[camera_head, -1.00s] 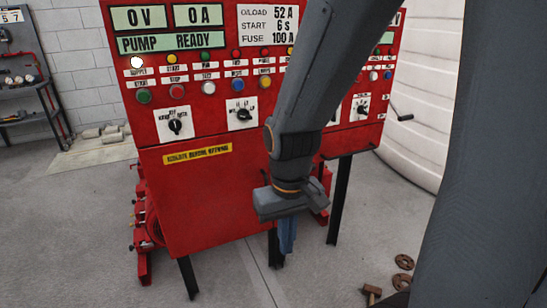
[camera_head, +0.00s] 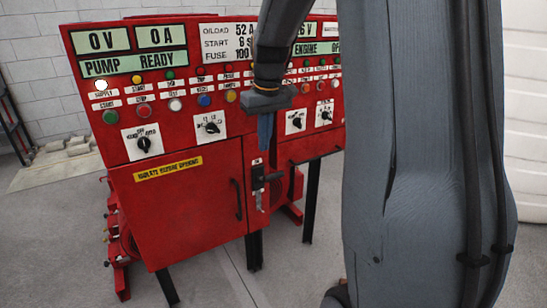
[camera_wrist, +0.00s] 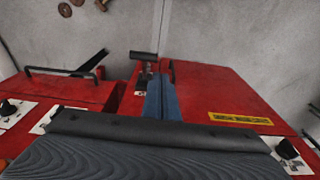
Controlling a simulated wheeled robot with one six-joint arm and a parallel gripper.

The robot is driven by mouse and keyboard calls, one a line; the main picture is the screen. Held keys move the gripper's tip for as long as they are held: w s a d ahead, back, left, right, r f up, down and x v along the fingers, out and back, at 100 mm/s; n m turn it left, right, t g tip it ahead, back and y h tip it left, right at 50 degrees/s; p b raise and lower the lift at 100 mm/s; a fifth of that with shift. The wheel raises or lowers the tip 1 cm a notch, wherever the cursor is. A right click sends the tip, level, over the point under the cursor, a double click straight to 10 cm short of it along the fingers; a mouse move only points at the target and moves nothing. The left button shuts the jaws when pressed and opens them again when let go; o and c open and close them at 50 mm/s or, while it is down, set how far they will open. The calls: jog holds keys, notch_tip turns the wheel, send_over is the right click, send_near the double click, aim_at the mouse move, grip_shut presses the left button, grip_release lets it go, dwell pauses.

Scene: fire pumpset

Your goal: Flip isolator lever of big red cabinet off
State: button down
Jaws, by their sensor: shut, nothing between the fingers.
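The big red cabinet (camera_head: 185,215) stands left of centre in the head view, and its red front also shows in the wrist view (camera_wrist: 215,93). Its isolator lever (camera_head: 259,179) is a black mount with a grey handle hanging downward, right of the door handle. In the wrist view the lever (camera_wrist: 145,58) shows a dark crossbar just beyond and left of my fingertips. My gripper (camera_head: 265,150) points down, its blue fingers shut and empty, just above the lever in the picture. I cannot tell whether the fingers touch the lever.
A black door handle (camera_head: 237,199) is left of the lever. Knobs and coloured buttons line the sloped panel above, with a yellow label (camera_head: 168,169) below. A smaller red cabinet section (camera_head: 310,146) adjoins at right. Grey floor (camera_head: 215,285) in front is clear.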

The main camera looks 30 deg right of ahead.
jog(key=w+d+r, duration=0.1)
jog(key=d, duration=0.1)
jog(key=w+d+r, duration=0.1)
jog(key=w+r, duration=0.1)
jog(key=shift+d+r, duration=0.25)
jog(key=shift+d, duration=0.15)
jog(key=p, duration=0.3)
send_over(268, 177)
jog(key=w+d, duration=0.2)
jog(key=w, duration=0.1)
jog(key=f, duration=0.9)
jog(key=shift+w+d+f, duration=0.1)
jog(key=shift+w, duration=0.1)
jog(key=f, duration=0.1)
jog(key=s+f, duration=0.1)
jog(key=s+f+p, duration=0.1)
jog(key=shift+d+f, duration=0.1)
jog(key=shift+f, duration=0.4)
jog(key=shift+f, duration=0.1)
